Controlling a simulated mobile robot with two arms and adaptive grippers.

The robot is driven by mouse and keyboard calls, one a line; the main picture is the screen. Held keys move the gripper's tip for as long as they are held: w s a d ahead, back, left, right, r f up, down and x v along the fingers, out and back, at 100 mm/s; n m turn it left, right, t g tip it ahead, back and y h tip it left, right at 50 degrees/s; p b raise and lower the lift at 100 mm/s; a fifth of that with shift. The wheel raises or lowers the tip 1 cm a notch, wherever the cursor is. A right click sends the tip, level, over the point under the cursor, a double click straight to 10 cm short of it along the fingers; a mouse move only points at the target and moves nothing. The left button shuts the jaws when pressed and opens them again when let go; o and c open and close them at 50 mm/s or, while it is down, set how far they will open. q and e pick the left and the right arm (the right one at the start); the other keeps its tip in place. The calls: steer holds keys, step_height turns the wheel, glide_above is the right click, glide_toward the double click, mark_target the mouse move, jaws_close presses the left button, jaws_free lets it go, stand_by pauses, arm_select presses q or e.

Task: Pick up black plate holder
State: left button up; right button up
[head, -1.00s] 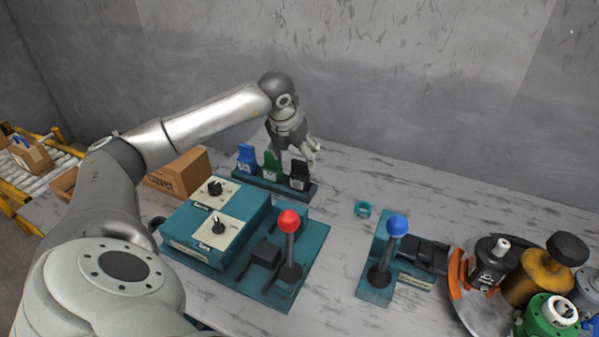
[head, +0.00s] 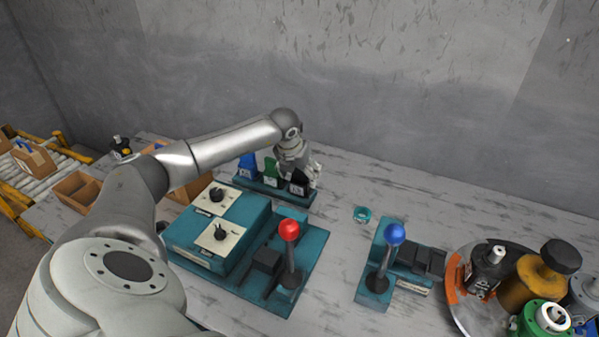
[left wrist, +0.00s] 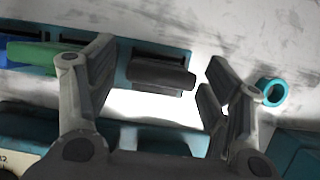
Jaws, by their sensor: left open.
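The black plate holder (head: 297,186) stands in the right slot of a teal rack (head: 269,192), beside a green holder (head: 271,171) and a blue holder (head: 247,166). My left gripper (head: 314,180) is just above the black holder and hides part of it. In the left wrist view the black plate holder (left wrist: 162,75) lies between the two open fingers of my left gripper (left wrist: 160,88), apart from both. The green holder (left wrist: 32,57) is outside the left finger. My right gripper is not in view.
A teal control box (head: 217,232) and a red-knobbed lever (head: 289,231) stand in front of the rack. A small teal ring (head: 362,214) lies to its right. A blue-knobbed lever (head: 395,234) and a round tray (head: 455,302) of parts are further right. Bare table (head: 400,190) shows at the back right.

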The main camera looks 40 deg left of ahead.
arm_select(q)
steer(key=c, duration=1.1)
steer(key=shift+r, duration=0.1)
